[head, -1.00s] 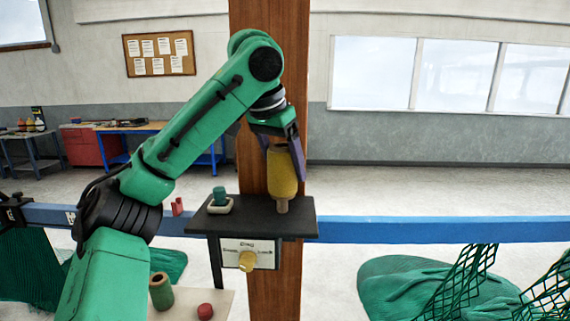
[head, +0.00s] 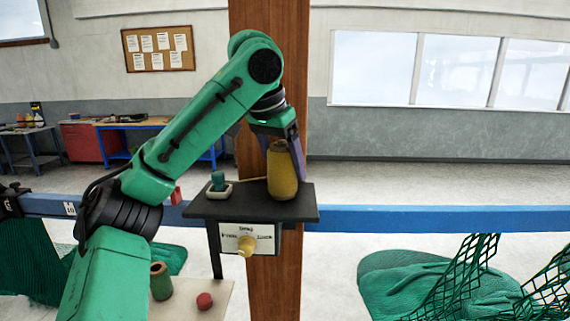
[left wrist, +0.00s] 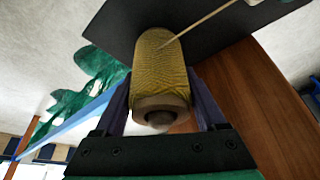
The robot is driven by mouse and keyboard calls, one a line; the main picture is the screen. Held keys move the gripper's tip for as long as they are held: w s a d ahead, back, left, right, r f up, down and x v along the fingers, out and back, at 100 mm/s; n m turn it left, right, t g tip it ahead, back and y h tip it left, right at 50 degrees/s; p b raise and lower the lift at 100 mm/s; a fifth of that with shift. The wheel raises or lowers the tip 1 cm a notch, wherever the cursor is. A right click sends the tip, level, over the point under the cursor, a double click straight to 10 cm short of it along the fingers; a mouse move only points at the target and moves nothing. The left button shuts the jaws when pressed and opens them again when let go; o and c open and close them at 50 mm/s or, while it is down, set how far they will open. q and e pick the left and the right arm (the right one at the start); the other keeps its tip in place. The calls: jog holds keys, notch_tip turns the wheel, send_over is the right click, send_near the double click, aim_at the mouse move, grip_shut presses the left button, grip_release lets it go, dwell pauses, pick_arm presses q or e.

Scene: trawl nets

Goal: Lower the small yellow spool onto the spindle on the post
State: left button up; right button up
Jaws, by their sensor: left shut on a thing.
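The yellow spool (head: 283,172) stands upright at the right part of the dark shelf (head: 232,211) on the wooden post (head: 271,60). Its lower end is at shelf level. The spindle is hidden, apparently inside or behind the spool. My left gripper (head: 292,148) comes from above and is shut on the spool's upper part. In the left wrist view the spool (left wrist: 160,70) sits between the two purple fingers, its pale end toward the camera. A thin pale line crosses near its far end. My right gripper is not in view.
A small teal piece (head: 218,181) in a pale dish stands at the shelf's left. A green spool (head: 160,282) and a red object (head: 205,301) stand on a lower surface. A blue rail (head: 430,224) runs behind.

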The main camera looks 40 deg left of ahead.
pick_arm(q)
jog(key=o, duration=1.4)
jog(key=shift+r, duration=0.15)
jog(key=p+v, duration=0.8)
jog(key=v, duration=0.6)
jog(key=shift+s+r, duration=0.15)
jog(key=shift+s, duration=0.1)
